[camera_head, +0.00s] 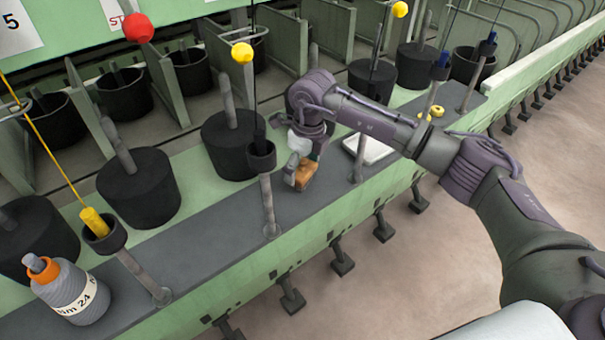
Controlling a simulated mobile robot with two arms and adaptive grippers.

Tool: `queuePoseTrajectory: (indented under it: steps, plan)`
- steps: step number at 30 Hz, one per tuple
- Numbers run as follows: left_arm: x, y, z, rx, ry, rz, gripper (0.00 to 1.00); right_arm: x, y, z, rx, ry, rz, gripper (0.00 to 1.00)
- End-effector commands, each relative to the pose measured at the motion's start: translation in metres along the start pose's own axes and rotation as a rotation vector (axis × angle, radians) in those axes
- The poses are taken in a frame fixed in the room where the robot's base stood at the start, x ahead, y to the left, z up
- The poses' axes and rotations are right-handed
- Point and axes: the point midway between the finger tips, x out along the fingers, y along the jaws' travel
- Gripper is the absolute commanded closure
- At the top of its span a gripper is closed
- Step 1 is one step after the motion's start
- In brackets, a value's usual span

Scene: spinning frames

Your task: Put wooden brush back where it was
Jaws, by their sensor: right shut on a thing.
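The wooden brush (305,177), orange-brown, is at the grey shelf of the spinning frame, just right of a thin grey post. My right gripper (304,160) reaches in from the right and points down. It is shut on the brush, and its fingers hide part of it. I cannot tell whether the brush touches the shelf. A white object (299,141) shows beside the gripper, partly covered by it. My left gripper is not in view.
Grey posts with dark cups (261,155) stand along the shelf's front edge. Black cylinders (139,186) stand behind. A wound bobbin (70,290) is at the lower left, a white flat item (370,148) right of the brush. Bare shelf (215,220) lies left of the brush.

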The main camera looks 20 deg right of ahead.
Motion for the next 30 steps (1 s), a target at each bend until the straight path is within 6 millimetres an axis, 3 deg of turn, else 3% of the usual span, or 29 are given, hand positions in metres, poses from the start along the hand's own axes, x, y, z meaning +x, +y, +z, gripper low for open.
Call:
queuePoseTrajectory:
  steps: [3,6,18,19,21,30]
  plan:
    - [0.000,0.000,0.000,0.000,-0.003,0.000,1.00,0.020,0.001,-0.003,0.000,0.003,0.002,0.47]
    - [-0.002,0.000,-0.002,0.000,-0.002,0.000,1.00,0.028,0.001,-0.004,-0.001,0.001,0.001,0.47]
    - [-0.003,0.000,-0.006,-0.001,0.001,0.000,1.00,0.030,0.000,-0.004,-0.001,0.000,0.000,0.47]
    - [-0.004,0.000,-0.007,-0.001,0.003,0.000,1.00,0.030,0.000,-0.004,-0.001,0.001,0.000,0.11]
    - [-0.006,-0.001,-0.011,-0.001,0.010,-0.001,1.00,0.029,0.000,-0.004,0.000,0.001,0.000,0.00]
    - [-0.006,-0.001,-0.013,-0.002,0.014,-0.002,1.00,0.029,0.000,-0.004,0.000,0.001,0.000,0.00]
